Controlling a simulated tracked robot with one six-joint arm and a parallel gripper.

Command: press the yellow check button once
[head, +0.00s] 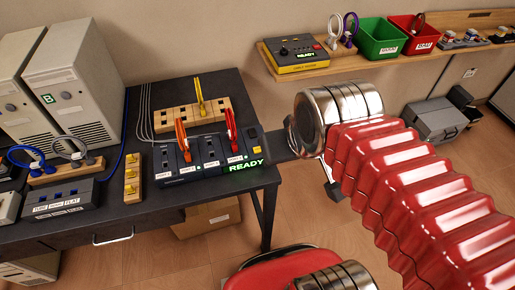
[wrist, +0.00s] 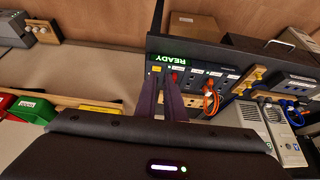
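The yellow check button (head: 257,151) is a small yellow square at the right end of the dark switch panel (head: 205,166), above its green READY display (head: 245,165). It also shows in the wrist view as a small yellow patch (wrist: 156,69) under the left end of the display. My gripper (wrist: 159,78) points toward that end of the panel, its two dark fingers close together with their tips just below the button in the picture. Contact cannot be made out. A narrow gap seems to run between the fingers; whether they are shut is unclear. In the head view my arm partly hides the gripper.
Red (head: 231,128) and orange (head: 181,138) clips stand on the panel. A wooden block with a yellow clip (head: 200,100) is behind it. Grey computer cases (head: 72,85) stand at left. A wall shelf (head: 375,58) holds a yellow-and-black box (head: 297,55) and green and red bins.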

